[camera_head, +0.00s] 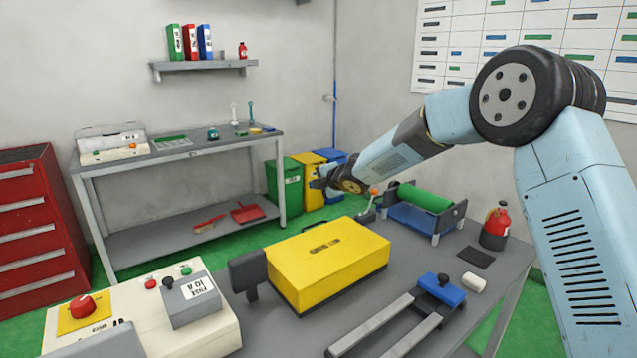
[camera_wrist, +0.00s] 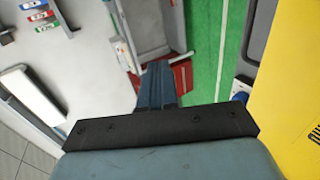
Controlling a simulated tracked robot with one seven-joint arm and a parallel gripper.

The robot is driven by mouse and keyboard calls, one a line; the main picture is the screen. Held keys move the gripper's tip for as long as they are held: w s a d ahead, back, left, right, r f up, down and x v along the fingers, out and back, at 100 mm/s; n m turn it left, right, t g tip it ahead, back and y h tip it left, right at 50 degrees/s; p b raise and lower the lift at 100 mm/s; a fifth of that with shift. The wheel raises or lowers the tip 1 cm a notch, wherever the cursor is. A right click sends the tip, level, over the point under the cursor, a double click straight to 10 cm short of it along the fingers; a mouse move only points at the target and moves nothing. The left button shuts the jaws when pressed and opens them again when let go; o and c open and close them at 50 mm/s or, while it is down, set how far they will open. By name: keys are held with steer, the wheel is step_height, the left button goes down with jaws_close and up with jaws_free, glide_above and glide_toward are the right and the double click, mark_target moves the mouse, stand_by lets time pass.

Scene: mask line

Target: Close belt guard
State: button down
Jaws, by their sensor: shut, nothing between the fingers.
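A yellow box-shaped cover (camera_head: 328,262), which looks like the belt guard, lies level on the grey workbench with dark lettering on top. Its underside and anything below it are hidden. A yellow surface (camera_wrist: 290,100), probably the same cover, fills the right edge of the wrist view. My gripper (camera_head: 322,182) is beyond the cover, left of the green roller (camera_head: 424,197), and apart from the cover. In the wrist view my gripper (camera_wrist: 157,75) has its fingers together with nothing between them.
A control box (camera_head: 140,318) with a red button stands at front left. A dark plate (camera_head: 248,272) stands at the cover's left end. A blue block (camera_head: 442,289) on grey rails, a white piece (camera_head: 474,282) and a red bottle (camera_head: 495,226) are on the right.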

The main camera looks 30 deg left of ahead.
steer(key=shift+w+a+f, duration=0.2)
steer(key=shift+a+f, duration=0.1)
steer(key=shift+f, duration=0.3)
steer(key=shift+w+a+f+h, duration=0.1)
steer(key=shift+a+f+h, duration=0.05)
steer(key=shift+f+h, duration=0.15)
